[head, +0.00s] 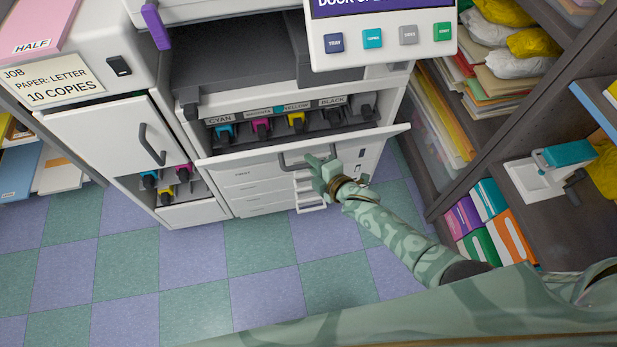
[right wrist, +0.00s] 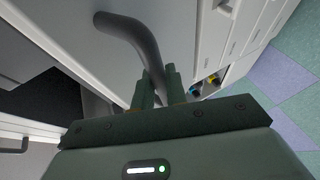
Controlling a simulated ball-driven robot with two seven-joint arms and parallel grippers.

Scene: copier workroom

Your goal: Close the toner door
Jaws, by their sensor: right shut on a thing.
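The toner door (head: 235,162) is a white panel on the copier's front, below the toner row. It is partly open: its top edge leans outward and the toner cartridges (head: 297,121) show in the gap above it. The door's dark grey handle (head: 287,163) also shows in the right wrist view (right wrist: 134,38) as a bent bar. My right gripper (head: 318,168) is shut on this handle; in the right wrist view its fingers (right wrist: 159,88) stand around the bar's near end. My left gripper is not in view.
A white side cabinet (head: 118,133) with its own handle stands at left. The control panel (head: 384,40) overhangs the toner bay. Shelves with folders and bags (head: 478,95) stand close on the right. The checkered floor (head: 200,275) in front is clear.

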